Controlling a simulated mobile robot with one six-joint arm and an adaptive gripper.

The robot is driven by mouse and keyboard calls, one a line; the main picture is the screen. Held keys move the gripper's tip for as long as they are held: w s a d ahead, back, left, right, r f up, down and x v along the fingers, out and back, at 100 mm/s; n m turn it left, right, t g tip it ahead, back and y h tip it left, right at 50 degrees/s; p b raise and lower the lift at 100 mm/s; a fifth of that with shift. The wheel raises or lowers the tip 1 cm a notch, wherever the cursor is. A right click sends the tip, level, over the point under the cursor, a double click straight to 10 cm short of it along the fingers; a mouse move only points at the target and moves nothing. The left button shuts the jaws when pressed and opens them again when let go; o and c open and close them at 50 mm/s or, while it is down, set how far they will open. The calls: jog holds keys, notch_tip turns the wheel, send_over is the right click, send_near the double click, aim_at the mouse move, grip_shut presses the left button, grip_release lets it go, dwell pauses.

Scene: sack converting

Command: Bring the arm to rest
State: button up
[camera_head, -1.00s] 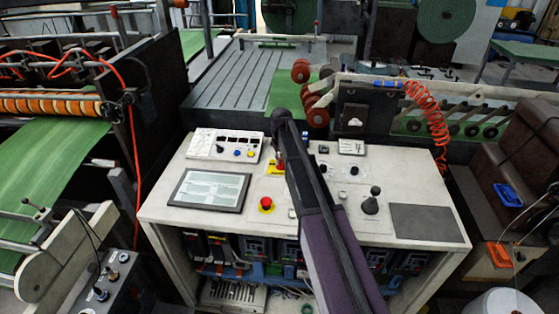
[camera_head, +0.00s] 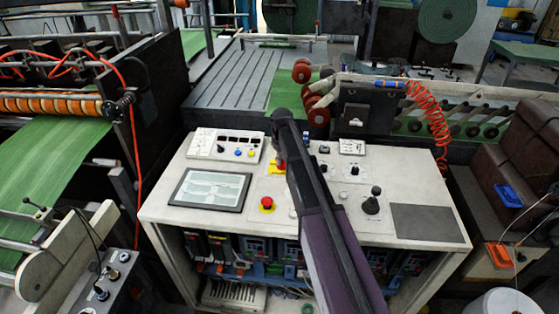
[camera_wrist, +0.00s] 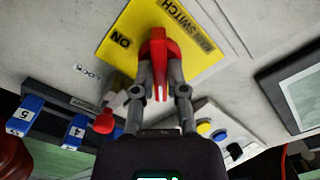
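The red switch handle (camera_wrist: 158,55) stands on a yellow plate (camera_wrist: 120,38) marked "SWITCH" and "ON" in the wrist view. My gripper (camera_wrist: 161,78) has its two grey fingers close together, one on each side of the handle, and looks shut on it. The handle's lower end shows between the fingers. In the head view my arm reaches from the bottom edge up over the control desk (camera_head: 225,222). The arm hides most of the switch and the gripper there; only a bit of red and yellow shows beside it.
On the desk are a screen (camera_head: 210,189), a red stop button (camera_head: 266,204), a black joystick (camera_head: 371,203) and a button panel (camera_head: 226,146). Blue numbered tags (camera_wrist: 75,132) and a red knob (camera_wrist: 104,122) lie close to the fingers. Machinery stands behind and left.

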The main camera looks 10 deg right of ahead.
jog(key=o, duration=0.4)
